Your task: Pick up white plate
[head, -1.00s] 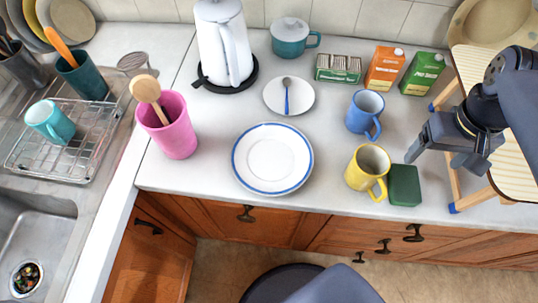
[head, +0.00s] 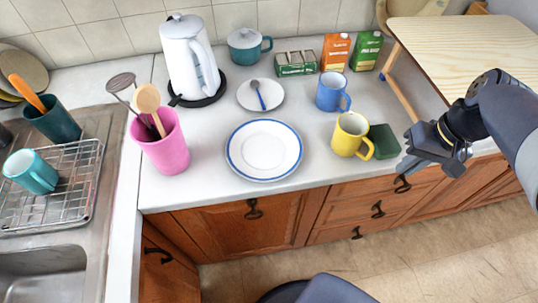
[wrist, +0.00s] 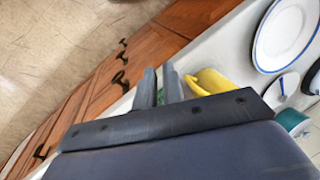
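The white plate (head: 264,150) with a blue rim lies flat on the counter near its front edge, left of the middle of the head view, with nothing on it. In the wrist view the plate (wrist: 287,32) is at the upper right, partly cut off by the frame. My gripper (head: 428,165) is at the right of the head view, by the counter's front edge, well to the right of the plate. In the wrist view my gripper (wrist: 159,85) shows two fingers with a gap between them and nothing held.
Between plate and gripper stand a yellow mug (head: 350,135) and a green sponge (head: 384,142); a blue mug (head: 332,92) is behind. A pink utensil holder (head: 163,148) is left of the plate. A small saucer with a spoon (head: 260,95) lies behind it.

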